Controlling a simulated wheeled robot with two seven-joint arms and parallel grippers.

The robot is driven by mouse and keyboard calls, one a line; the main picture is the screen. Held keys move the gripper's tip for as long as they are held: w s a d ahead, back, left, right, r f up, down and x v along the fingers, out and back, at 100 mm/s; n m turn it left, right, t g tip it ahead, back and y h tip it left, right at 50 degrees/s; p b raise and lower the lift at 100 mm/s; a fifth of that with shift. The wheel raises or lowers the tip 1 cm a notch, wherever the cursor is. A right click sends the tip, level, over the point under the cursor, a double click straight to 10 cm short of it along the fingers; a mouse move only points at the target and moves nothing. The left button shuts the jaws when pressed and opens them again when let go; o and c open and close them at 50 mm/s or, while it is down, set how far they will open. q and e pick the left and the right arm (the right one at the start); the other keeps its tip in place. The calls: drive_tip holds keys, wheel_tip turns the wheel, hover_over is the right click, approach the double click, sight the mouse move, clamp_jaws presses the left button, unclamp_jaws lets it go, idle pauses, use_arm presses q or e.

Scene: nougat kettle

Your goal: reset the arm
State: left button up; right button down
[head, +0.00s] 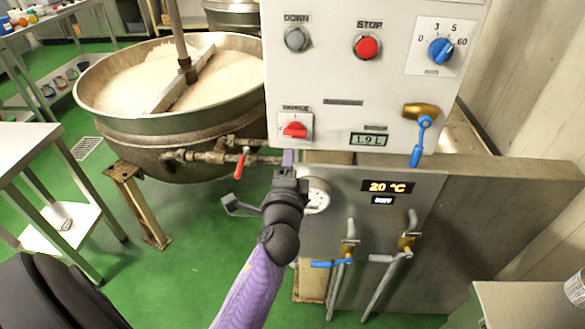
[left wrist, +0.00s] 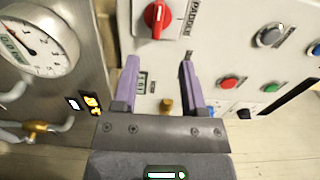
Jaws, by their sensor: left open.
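My left arm comes up from the bottom of the head view. Its gripper (head: 288,160) is in front of the kettle's control panel (head: 345,85), just below the red paddle switch (head: 294,130). In the left wrist view the gripper (left wrist: 158,75) has its two purple fingers apart, with nothing between them. The red paddle switch (left wrist: 157,18) shows above the fingers there, with no finger visibly on it. My right gripper is in neither view.
A large kettle (head: 180,130) with pale contents stands left of the panel. A red-handled valve (head: 240,163), a gauge (head: 318,195) and a blue-handled valve (head: 418,145) are near the arm. A steel table (head: 25,145) stands left; green floor (head: 185,215) is clear between.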

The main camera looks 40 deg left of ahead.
use_arm(q)
drive_tip(key=shift+w+a+f, duration=0.15)
drive_tip(key=s+d+f+n+g+h, duration=0.1)
drive_tip(key=s+d+f+g+h, duration=0.2)
drive_tip(key=f, duration=0.7)
drive_tip(key=s+d+f+n+g+h, duration=0.1)
drive_tip(key=s+d+f+g+h, duration=0.15)
drive_tip(key=s+f, duration=0.55)
drive_tip(key=s+d+f+n+g+h, duration=0.1)
drive_tip(key=s+d+f+g+h, duration=0.15)
drive_tip(key=f, duration=0.95)
drive_tip(key=s+f+n+g, duration=0.3)
drive_tip(key=s+f, duration=0.2)
drive_tip(key=s, duration=0.8)
drive_tip(key=s+d+f+n+g, duration=0.1)
drive_tip(key=s+f+n+g, duration=0.2)
drive_tip(key=s, duration=1)
wheel_tip(320, 180, down, 2)
drive_tip(key=shift+d+f+g+h, duration=0.15)
drive_tip(key=shift+d+g+h, duration=0.1)
drive_tip(key=shift+g+h, duration=0.25)
